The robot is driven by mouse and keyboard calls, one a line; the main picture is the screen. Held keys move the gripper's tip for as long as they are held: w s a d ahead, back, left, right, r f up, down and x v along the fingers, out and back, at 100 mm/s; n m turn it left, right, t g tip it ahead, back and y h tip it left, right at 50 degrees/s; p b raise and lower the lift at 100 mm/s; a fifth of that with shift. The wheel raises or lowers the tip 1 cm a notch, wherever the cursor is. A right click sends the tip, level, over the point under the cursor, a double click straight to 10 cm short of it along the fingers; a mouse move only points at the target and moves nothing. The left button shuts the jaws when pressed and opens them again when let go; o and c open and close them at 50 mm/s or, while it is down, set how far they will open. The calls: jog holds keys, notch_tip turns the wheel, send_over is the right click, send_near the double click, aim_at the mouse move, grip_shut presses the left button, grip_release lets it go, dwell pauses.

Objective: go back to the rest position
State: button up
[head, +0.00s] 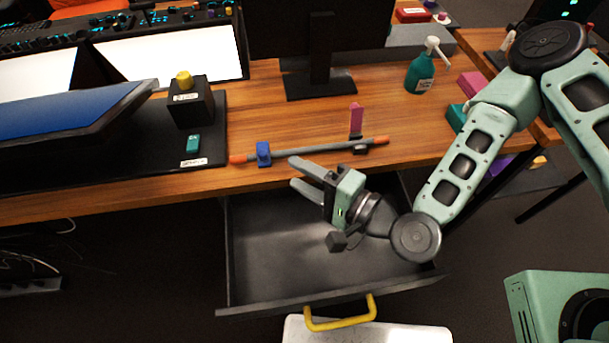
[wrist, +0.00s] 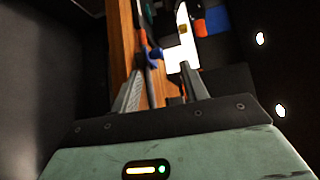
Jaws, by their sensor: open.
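My gripper (head: 300,176) is open and empty in the head view. It is at the desk's front edge, above the back of the open drawer (head: 260,262), with its fingers pointing left. In the wrist view my gripper's fingers (wrist: 160,92) stand apart with nothing held between them. My pale green arm reaches in from the right side of the head view. A grey rod with orange ends (head: 315,150) lies on the desk just beyond the fingertips, with a blue clamp (head: 263,154) on its left part. The blue clamp also shows in the wrist view (wrist: 154,54).
The drawer with a yellow handle (head: 340,314) is pulled out and looks empty.

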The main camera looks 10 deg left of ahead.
dwell(0.4)
jog(key=s+d+r+n+g+h+p, duration=0.3)
jog(key=s+d+r+n+g+h, duration=0.1)
jog(key=d+r+n+h, duration=0.3)
jog(key=s+d+r+n+g+h+p, duration=0.4)
jog(key=d+r+n+h, duration=0.3)
jog(key=r, duration=0.8)
jog(key=d, duration=0.3)
jog(key=shift+s+d, duration=0.2)
jog(key=shift+d, duration=0.2)
jog(key=shift+w+r, duration=0.1)
jog(key=shift+c, duration=0.7)
